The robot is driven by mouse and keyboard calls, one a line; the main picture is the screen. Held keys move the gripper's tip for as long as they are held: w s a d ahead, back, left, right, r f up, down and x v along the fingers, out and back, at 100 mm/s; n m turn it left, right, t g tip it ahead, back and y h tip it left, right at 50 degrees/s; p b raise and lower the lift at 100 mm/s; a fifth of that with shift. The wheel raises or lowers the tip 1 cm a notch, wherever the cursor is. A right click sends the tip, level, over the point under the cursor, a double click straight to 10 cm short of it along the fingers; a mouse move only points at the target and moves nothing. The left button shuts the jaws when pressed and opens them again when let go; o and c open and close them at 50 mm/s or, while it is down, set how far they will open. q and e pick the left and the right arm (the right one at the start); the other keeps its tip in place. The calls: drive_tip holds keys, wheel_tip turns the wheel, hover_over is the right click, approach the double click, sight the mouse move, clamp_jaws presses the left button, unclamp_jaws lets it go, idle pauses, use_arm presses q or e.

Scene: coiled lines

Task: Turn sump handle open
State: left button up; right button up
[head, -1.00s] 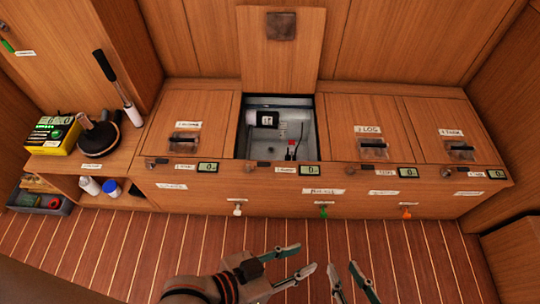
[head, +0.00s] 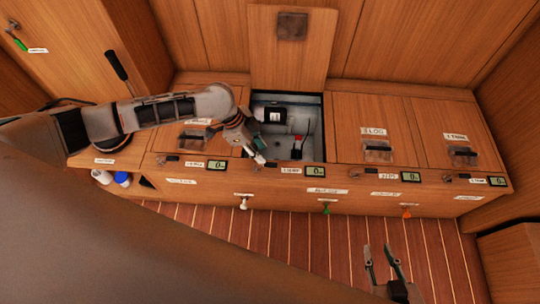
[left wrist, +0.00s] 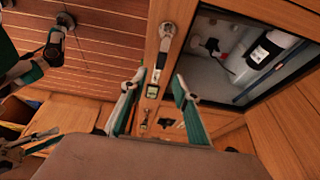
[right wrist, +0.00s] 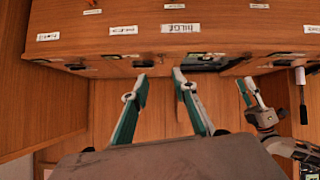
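The sump handle is a small silver lever (left wrist: 163,45) on the locker front edge, beside the open compartment, in the left wrist view. In the head view it is largely hidden behind my left gripper's tips, left of the label that seems to read SUMP (head: 291,171). My left gripper (head: 260,158) is at that edge. Its fingers (left wrist: 155,90) are apart, with the lever's lower end near the gap between them; I cannot tell whether they touch it. My right gripper (head: 384,264) is open and empty above the floor; its parted fingers also show in the right wrist view (right wrist: 159,80).
The open compartment (head: 312,150) holds a white-and-black cylinder (head: 272,115), with its lid (head: 290,50) raised. Closed lids (head: 374,125) lie to the right. Small displays (head: 217,165) and similar levers line the edge. White, green and orange knobs (head: 407,211) hang below. The floor (head: 320,240) is clear.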

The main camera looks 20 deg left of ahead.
sight(271, 164)
use_arm(q)
drive_tip(key=shift+w+a+f, duration=0.1)
drive_tip(key=shift+f, duration=0.2)
drive_tip(key=b+x, duration=0.2)
drive_tip(key=x, duration=0.4)
drive_tip(key=shift+f, duration=0.1)
drive_tip(key=shift+d+f+b, duration=0.3)
drive_tip(key=shift+f, duration=0.2)
drive_tip(key=shift+w, duration=0.1)
drive_tip(key=shift+r, duration=0.1)
clamp_jaws()
